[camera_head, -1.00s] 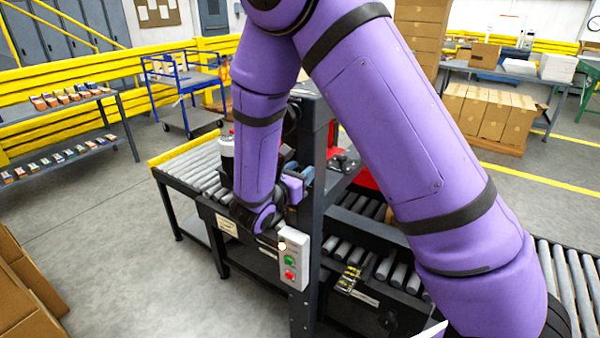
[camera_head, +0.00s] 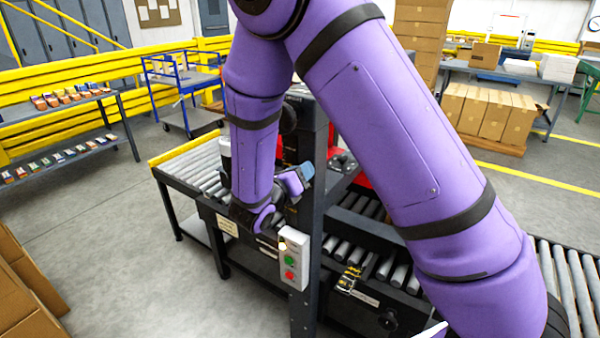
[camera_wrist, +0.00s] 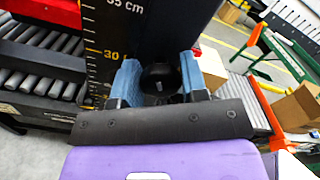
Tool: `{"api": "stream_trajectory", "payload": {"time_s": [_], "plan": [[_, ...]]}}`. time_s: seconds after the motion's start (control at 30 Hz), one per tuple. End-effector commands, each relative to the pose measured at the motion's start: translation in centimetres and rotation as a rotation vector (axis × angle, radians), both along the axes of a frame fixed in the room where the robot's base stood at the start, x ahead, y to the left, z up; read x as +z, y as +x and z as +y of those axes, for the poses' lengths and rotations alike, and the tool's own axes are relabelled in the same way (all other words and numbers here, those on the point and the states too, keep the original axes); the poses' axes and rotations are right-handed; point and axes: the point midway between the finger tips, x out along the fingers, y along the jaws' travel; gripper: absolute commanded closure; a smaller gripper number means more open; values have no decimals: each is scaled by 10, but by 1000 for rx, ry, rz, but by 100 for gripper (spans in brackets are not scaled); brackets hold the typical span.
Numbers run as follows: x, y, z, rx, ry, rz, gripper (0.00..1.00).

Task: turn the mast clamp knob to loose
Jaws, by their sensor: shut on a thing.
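The mast clamp knob (camera_wrist: 160,74) is black and round with a small pale mark. It sits between the blue fingers of my gripper (camera_wrist: 158,82) in the wrist view, against the dark mast (camera_wrist: 165,30) with its yellow centimetre scale. My gripper is shut on the knob. In the head view my gripper (camera_head: 297,180) shows at the mast (camera_head: 308,230), partly behind my purple arm, and the knob is hidden there.
A control box (camera_head: 292,258) with green and red buttons is fixed low on the mast, close to my wrist. Roller conveyors (camera_head: 195,168) run on both sides. Cartons (camera_head: 490,112) stand behind. Open floor (camera_head: 110,240) lies at left.

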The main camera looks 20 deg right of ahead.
Motion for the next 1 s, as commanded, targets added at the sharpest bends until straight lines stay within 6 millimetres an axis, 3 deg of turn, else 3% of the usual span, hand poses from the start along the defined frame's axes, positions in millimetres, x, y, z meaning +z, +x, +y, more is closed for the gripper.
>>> {"api": "stream_trajectory", "payload": {"time_s": [1.0], "plan": [[-3,2,2,3,-528,726,83]]}}
